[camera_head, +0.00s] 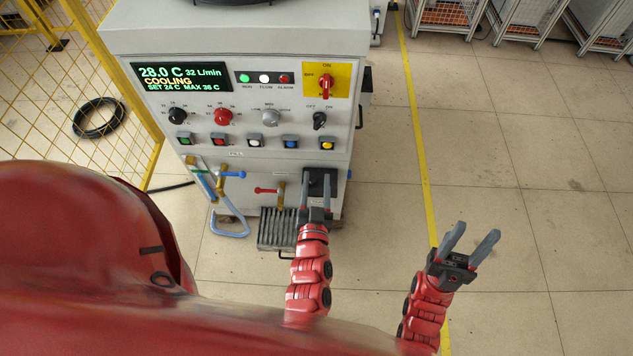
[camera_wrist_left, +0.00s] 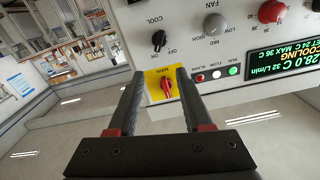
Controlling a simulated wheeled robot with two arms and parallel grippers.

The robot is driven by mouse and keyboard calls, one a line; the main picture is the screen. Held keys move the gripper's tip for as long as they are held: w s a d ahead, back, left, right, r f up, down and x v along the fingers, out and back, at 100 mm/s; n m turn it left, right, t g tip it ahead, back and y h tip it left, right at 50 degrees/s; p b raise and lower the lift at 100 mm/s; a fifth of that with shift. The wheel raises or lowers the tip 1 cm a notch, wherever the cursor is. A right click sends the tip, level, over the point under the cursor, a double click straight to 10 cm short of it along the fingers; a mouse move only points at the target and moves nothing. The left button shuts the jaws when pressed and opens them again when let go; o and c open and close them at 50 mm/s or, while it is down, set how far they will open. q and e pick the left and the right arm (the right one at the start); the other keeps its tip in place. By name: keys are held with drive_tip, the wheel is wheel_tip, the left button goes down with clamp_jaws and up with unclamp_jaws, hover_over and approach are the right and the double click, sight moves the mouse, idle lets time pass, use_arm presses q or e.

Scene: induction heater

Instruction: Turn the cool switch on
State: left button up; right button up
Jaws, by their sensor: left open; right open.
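The cool switch (camera_head: 319,120) is a black rotary knob at the right end of the knob row on the grey cabinet, with OFF and ON labels above it. It also shows upside down in the left wrist view (camera_wrist_left: 159,40), by its COOL label; I cannot tell which label it points at. My left gripper (camera_head: 316,188) is open and empty, below the switch in the head picture and apart from it. In the left wrist view its fingers (camera_wrist_left: 160,78) frame the red main switch on its yellow plate. My right gripper (camera_head: 472,236) is open and empty over the floor.
The display (camera_head: 181,77) reads 28.0 C, 32 L/min, COOLING. The red main switch (camera_head: 326,83) is above the cool switch; a yellow button (camera_head: 327,143) is below. The fan knob (camera_head: 270,118) is to its left. Floor right of the cabinet is clear.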

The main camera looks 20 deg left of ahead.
use_arm(q)
drive_tip(key=shift+o, duration=1.1)
drive_tip(key=shift+d, duration=0.1)
drive_tip(key=o, duration=0.5)
drive_tip(key=d+m+h, duration=0.1)
drive_tip(key=m, duration=0.1)
drive_tip(key=d+f+m+h, duration=0.1)
drive_tip(key=d, duration=0.1)
drive_tip(key=d+f+m+h+b, duration=0.1)
drive_tip(key=m, duration=0.1)
drive_tip(key=shift+w+d+f+m+h, duration=0.15)
drive_tip(key=shift+w+f+m+h, duration=0.1)
drive_tip(key=shift+w+m+h, duration=0.05)
drive_tip(key=m+y+b, duration=0.3)
drive_tip(key=m+y, duration=0.1)
drive_tip(key=m, duration=1.3)
approach(317, 125)
drive_tip(key=p+x, duration=0.2)
drive_tip(key=x, duration=0.6)
drive_tip(key=shift+w, duration=0.1)
drive_tip(key=shift+w+a, duration=0.25)
drive_tip(key=shift+w, duration=0.4)
